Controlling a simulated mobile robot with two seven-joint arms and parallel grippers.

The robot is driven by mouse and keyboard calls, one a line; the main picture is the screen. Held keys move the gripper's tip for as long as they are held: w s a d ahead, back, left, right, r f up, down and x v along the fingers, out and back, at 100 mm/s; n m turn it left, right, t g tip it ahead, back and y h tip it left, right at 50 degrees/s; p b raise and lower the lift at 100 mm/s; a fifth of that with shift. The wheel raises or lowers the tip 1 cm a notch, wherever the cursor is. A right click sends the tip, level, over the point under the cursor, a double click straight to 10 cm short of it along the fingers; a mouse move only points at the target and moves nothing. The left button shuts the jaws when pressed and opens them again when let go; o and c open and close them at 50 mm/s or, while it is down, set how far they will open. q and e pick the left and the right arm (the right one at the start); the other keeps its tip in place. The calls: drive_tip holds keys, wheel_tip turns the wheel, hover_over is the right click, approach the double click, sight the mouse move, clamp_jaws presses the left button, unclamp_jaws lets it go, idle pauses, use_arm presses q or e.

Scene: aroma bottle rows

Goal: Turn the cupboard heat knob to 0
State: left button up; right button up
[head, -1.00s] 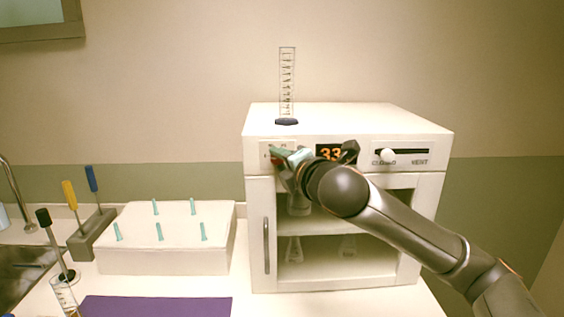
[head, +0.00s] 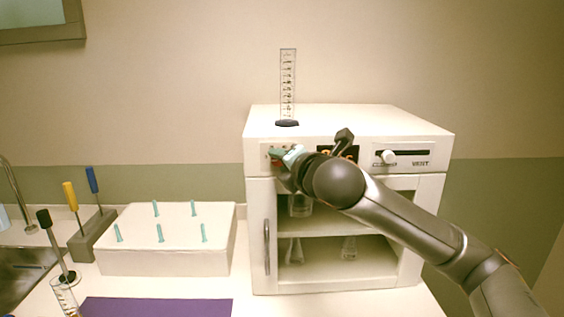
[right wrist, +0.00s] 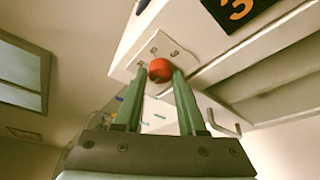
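The white cupboard (head: 340,120) stands on the counter, with the heat knob on the left of its top front panel. The knob is red and round in the right wrist view (right wrist: 160,70), with small digits on the pale plate around it. My right gripper (head: 280,153) is at the knob, and its arm hides most of the knob in the head view. In the right wrist view its two green fingers (right wrist: 159,78) lie on either side of the knob, closed on it. The digit the knob points to is too small to read. My left gripper is not in view.
The orange display (head: 338,153) is partly hidden by my wrist. A white vent slider (head: 389,157) sits right of it. A graduated cylinder (head: 288,85) stands on the cupboard. A white peg box (head: 165,255), purple mat (head: 155,306) and tool holder (head: 92,240) are left.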

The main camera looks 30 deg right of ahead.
drive_tip(key=o, duration=0.4)
drive_tip(key=b+v, duration=0.2)
drive_tip(key=v, duration=1)
drive_tip(key=shift+s, duration=0.25)
